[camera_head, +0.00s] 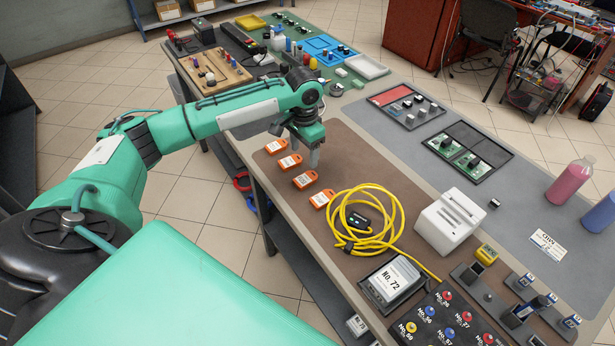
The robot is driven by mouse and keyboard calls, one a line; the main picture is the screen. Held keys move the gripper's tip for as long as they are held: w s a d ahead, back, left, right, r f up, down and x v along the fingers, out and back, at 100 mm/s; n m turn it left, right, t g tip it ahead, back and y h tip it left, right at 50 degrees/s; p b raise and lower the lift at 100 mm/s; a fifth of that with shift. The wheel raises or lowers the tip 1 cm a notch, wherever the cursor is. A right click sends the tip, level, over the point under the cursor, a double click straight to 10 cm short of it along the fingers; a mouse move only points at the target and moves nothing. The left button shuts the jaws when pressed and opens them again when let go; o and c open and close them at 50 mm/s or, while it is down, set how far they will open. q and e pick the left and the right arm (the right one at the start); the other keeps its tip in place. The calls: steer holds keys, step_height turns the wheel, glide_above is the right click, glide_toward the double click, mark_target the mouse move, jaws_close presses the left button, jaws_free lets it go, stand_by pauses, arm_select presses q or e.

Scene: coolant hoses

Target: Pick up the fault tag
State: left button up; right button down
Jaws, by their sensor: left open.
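Several orange tags with white labels lie in a slanting row on the brown mat near the table's edge. They are a far one (276,146), a second (290,162), a third (305,180) and a near one (321,198). Their print is too small to read, so I cannot tell which is the fault tag. My left gripper (306,152) points down, open and empty, just right of the second tag and beyond the third. I cannot tell its exact height above the mat. My right gripper is not in view.
A coiled yellow cable (345,215) lies close to the near tag. A white slotted block (450,222), a No. 72 unit (393,280) and a button panel (450,325) stand nearer. A wooden board (213,75) with parts lies beyond my arm. The mat right of the gripper is clear.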

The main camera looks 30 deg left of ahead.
mark_target(306, 178)
arm_select(q)
step_height(306, 178, down, 3)
steer(key=shift+w+f, duration=0.15)
steer(key=shift+f, duration=0.95)
step_height(306, 178, down, 4)
steer(key=shift+d+r+p, duration=0.1)
steer(key=shift+r+p, duration=0.05)
steer(key=shift+p, duration=0.5)
steer(key=shift+f, duration=0.5)
steer(key=c, duration=1)
steer(key=shift+c, duration=0.2)
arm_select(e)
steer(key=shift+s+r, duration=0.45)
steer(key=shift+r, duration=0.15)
